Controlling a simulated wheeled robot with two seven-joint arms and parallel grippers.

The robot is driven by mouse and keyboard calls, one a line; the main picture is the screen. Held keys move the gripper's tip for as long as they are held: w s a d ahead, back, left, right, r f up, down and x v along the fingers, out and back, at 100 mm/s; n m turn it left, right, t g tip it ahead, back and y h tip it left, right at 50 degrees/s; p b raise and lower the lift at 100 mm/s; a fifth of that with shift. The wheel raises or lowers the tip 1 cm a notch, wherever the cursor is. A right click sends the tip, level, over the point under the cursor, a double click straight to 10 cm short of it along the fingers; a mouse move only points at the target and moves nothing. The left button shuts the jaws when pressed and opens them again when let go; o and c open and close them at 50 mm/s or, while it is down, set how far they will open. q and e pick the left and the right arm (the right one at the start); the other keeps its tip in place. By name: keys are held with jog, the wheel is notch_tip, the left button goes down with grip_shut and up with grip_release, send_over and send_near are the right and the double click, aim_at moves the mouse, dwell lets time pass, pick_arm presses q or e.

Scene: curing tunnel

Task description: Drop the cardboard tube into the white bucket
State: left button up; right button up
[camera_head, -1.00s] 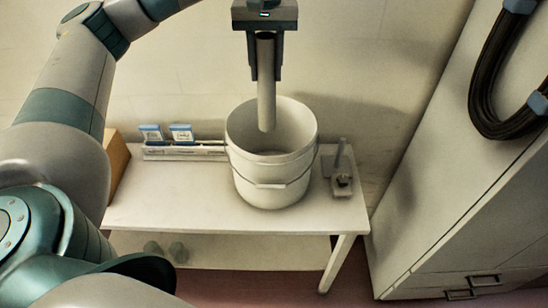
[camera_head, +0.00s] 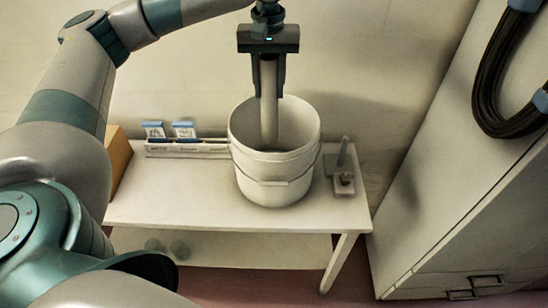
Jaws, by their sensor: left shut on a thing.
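The white bucket (camera_head: 274,168) stands upright on a white table, its open top facing up. My left gripper (camera_head: 268,92) is above the bucket's mouth, pointing down. It is shut on the cardboard tube (camera_head: 269,115), a pale, upright cylinder. I cannot tell whether the tube touches the bucket's floor. My right gripper is not in view.
The white table (camera_head: 180,200) has a lower shelf. A tray with blue-topped boxes (camera_head: 184,130) stands left of the bucket, beside a brown cardboard box (camera_head: 117,158). A small grey device (camera_head: 343,178) stands at right. A tall cabinet (camera_head: 450,150) with black hoses is farther right.

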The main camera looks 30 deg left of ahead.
aim_at(269, 105)
pick_arm(q)
jog(key=shift+f+b, duration=1.05)
jog(key=shift+f, duration=1.9)
jog(key=o, duration=1.4)
jog(key=shift+r, duration=0.1)
